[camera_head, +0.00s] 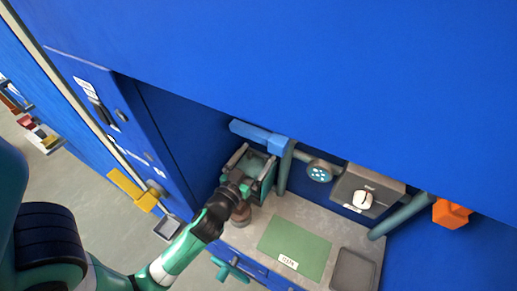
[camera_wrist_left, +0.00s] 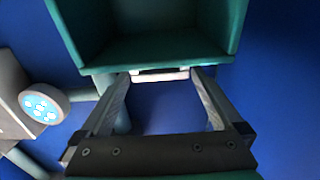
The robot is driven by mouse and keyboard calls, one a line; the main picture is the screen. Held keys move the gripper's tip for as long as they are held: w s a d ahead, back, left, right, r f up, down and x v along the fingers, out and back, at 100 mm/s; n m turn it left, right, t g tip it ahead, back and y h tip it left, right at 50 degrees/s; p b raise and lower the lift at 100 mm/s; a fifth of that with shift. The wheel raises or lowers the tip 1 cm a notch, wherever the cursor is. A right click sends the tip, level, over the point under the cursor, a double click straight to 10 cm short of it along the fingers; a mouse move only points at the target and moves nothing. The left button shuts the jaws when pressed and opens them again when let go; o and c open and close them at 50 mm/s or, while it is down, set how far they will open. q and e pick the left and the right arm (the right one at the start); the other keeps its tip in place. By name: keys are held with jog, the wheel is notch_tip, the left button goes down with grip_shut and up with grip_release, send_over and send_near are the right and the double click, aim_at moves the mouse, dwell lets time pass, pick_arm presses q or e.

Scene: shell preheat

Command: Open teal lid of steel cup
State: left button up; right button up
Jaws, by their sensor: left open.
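My left gripper (camera_head: 243,183) reaches into the blue alcove, at a teal open-fronted box (camera_head: 260,166). In the left wrist view the open left gripper (camera_wrist_left: 160,78) has its two grey fingers spread apart, with no object clearly held between them. The teal box (camera_wrist_left: 155,45) fills the top of that view, and a pale strip (camera_wrist_left: 160,75) on its near edge lies between the fingertips. A brownish-grey round thing (camera_head: 240,214) sits just below the gripper, partly hidden; I cannot tell if it is the steel cup. No teal lid is clearly identifiable. My right gripper is not in view.
A green mat (camera_head: 295,247) and a grey tray (camera_head: 352,270) lie on the counter to the right. Pipes, a round dotted fitting (camera_head: 319,171), a dark box with a white knob (camera_head: 365,196) and an orange block (camera_head: 450,212) line the back. A blue panel overhangs above.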

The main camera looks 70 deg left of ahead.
pick_arm(q)
jog(key=shift+x, duration=0.9)
